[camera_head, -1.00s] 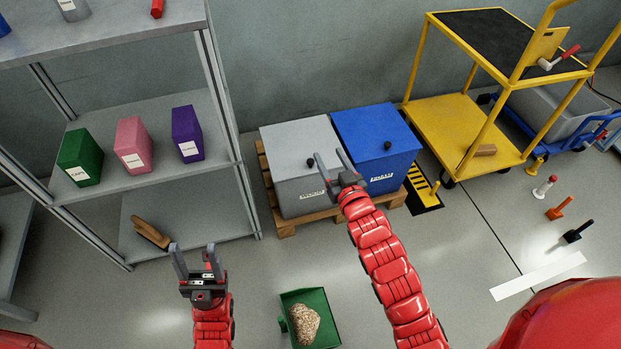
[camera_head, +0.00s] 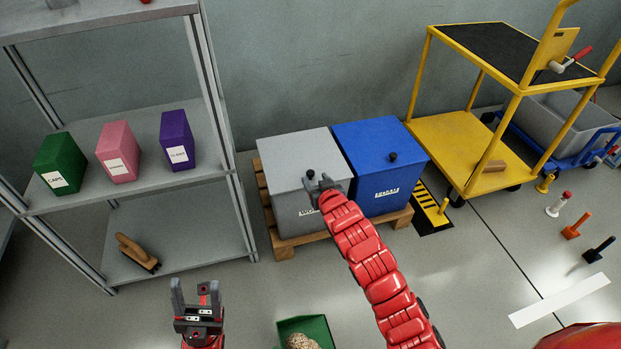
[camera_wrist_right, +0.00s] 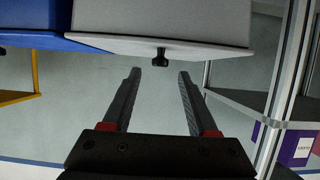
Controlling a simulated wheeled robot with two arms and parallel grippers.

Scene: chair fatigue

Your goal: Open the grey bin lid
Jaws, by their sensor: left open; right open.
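The grey bin (camera_head: 296,213) stands on a wooden pallet, its grey lid (camera_head: 290,150) closed. The lid's small black knob (camera_head: 310,174) is near its front edge. My right gripper (camera_head: 318,180) is open at the knob. In the right wrist view, the knob (camera_wrist_right: 160,57) shows just beyond the fingertips of my right gripper (camera_wrist_right: 159,74), roughly lined up with the gap between them. I cannot tell whether it touches them. My left gripper (camera_head: 196,289) is open and empty over the floor at the lower left.
A blue bin (camera_head: 388,185) stands close against the grey bin's right side. A grey shelf (camera_head: 150,115) with coloured boxes is at the left. A yellow cart (camera_head: 440,140) is at the right. A green dustpan (camera_head: 315,326) is on the floor in front.

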